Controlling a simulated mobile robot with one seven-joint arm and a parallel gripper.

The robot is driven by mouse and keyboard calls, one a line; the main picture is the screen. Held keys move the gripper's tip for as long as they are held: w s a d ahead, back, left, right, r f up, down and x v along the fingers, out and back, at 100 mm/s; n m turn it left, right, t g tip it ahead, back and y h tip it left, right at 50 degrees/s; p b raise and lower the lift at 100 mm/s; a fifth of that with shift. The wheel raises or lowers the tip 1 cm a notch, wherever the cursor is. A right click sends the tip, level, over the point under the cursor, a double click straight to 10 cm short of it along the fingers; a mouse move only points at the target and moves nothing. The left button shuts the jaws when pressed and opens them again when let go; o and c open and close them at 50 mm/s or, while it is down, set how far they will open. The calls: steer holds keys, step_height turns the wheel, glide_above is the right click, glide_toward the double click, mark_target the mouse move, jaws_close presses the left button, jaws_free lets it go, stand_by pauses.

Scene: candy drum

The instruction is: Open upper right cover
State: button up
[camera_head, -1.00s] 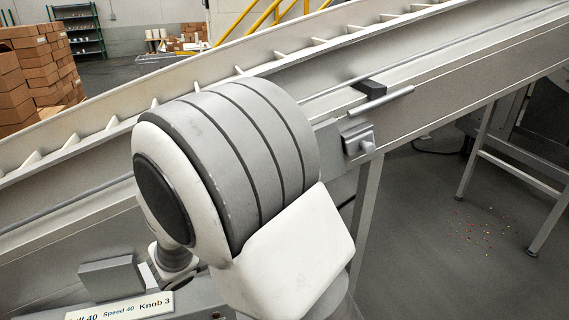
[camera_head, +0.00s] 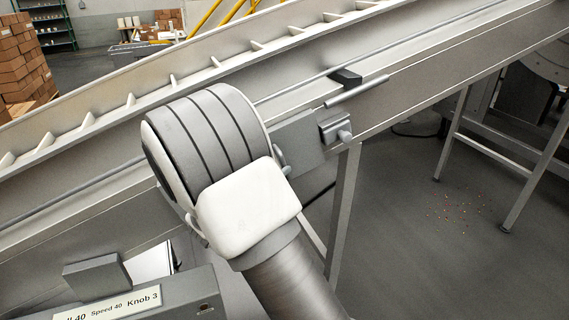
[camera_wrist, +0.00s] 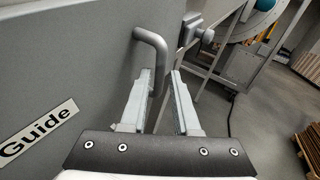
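A grey cover panel (camera_wrist: 95,60) fills the left of the wrist view. A bent grey bar handle (camera_wrist: 152,42) stands out from it. My gripper (camera_wrist: 163,74) is open, with its two fingers apart. The lower end of the handle shows between or just beyond the fingertips; I cannot tell whether they touch it. Which cover of the machine this panel is cannot be read from the frames.
A latch with a round knob (camera_wrist: 205,37) sits beyond the handle; a similar latch (camera_head: 336,128) and a bar (camera_head: 357,91) are on the sloping conveyor side (camera_head: 440,65). A "Guide" label (camera_wrist: 36,132) is on the panel. A support leg (camera_head: 343,210) stands below the conveyor.

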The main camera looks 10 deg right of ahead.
steer(key=shift+x, duration=1.7)
jaws_close()
